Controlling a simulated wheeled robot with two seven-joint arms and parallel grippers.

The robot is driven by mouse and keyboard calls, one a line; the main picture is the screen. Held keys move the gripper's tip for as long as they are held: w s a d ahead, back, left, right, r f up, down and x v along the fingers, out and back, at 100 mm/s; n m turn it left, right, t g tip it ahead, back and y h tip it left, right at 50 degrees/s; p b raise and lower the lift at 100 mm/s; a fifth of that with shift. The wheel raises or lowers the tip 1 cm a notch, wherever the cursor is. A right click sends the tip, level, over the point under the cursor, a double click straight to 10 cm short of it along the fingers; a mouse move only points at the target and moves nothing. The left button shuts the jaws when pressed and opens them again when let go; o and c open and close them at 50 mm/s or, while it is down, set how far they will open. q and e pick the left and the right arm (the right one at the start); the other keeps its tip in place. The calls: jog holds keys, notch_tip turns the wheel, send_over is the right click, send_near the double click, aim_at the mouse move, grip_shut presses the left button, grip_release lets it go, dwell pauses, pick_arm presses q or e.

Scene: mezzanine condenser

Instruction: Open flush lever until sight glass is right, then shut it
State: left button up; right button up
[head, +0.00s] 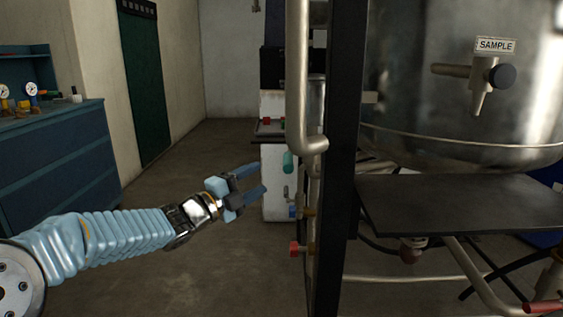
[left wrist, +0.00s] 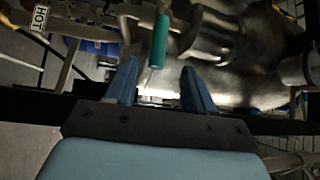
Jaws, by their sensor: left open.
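A lever with a teal grip (head: 288,162), which looks like the flush lever, hangs beside the pipework left of the black post. In the left wrist view its teal grip (left wrist: 160,42) shows just beyond the fingertips, roughly between them and apart from them. My left gripper (head: 258,179) is open and empty, to the left of the lever and slightly below it. In the left wrist view its two blue fingers (left wrist: 159,76) are spread. I cannot make out the sight glass clearly in either view. My right gripper is not in view.
A black post (head: 342,150) and a pale vertical pipe (head: 298,75) stand close right of the lever. A red-handled valve (head: 296,248) sits lower down. A steel vessel (head: 450,90) and dark shelf (head: 460,200) fill the right. The floor at left is clear before the blue cabinet (head: 60,160).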

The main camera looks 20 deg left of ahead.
aim_at(288, 162)
pick_arm(q)
jog(key=p+x, duration=0.1)
jog(key=x, duration=1)
jog(key=shift+w+d+f+p, duration=0.1)
jog(key=shift+w+d+p, duration=0.05)
jog(key=shift+w+p, duration=0.25)
jog(key=shift+s, duration=0.1)
grip_shut()
